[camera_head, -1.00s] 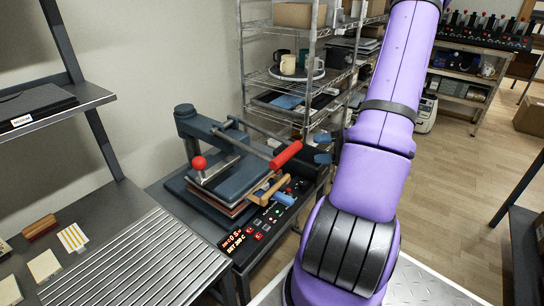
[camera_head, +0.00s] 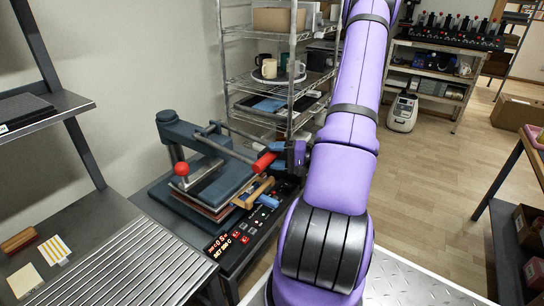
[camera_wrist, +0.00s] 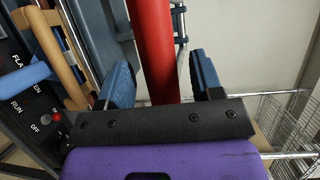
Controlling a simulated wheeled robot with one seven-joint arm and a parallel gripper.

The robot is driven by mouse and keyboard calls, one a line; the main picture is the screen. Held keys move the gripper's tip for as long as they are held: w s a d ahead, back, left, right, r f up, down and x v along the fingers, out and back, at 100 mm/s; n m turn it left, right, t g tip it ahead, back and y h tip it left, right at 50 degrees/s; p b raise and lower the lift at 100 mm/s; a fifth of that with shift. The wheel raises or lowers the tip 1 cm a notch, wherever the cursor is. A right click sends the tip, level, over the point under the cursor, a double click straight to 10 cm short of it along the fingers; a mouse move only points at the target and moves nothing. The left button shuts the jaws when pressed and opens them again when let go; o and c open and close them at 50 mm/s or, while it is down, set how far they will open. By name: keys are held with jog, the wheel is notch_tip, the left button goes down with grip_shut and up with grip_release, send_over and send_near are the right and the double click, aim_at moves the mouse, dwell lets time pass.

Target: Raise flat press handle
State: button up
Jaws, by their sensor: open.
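The flat press (camera_head: 173,126) is dark blue-grey and stands on a bench at the middle left of the head view. Its handle is a pair of grey bars ending in a red grip (camera_head: 264,161), which lies low over the press's front right. My gripper (camera_head: 282,157) is at the outer end of that grip. In the wrist view the red grip (camera_wrist: 152,40) runs between the two blue fingers of my gripper (camera_wrist: 162,82). The fingers are open, with a visible gap at the right one. Whether the left finger touches the grip is unclear.
A red ball knob (camera_head: 182,169) and a wooden handle (camera_head: 254,194) sit close by on the press. The control panel (camera_head: 240,236) is in front. A wire shelf (camera_head: 262,84) with mugs stands behind. A ribbed metal tray (camera_head: 130,270) lies left.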

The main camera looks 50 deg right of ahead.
jog(key=shift+w+a, duration=0.3)
jog(key=shift+w, duration=0.25)
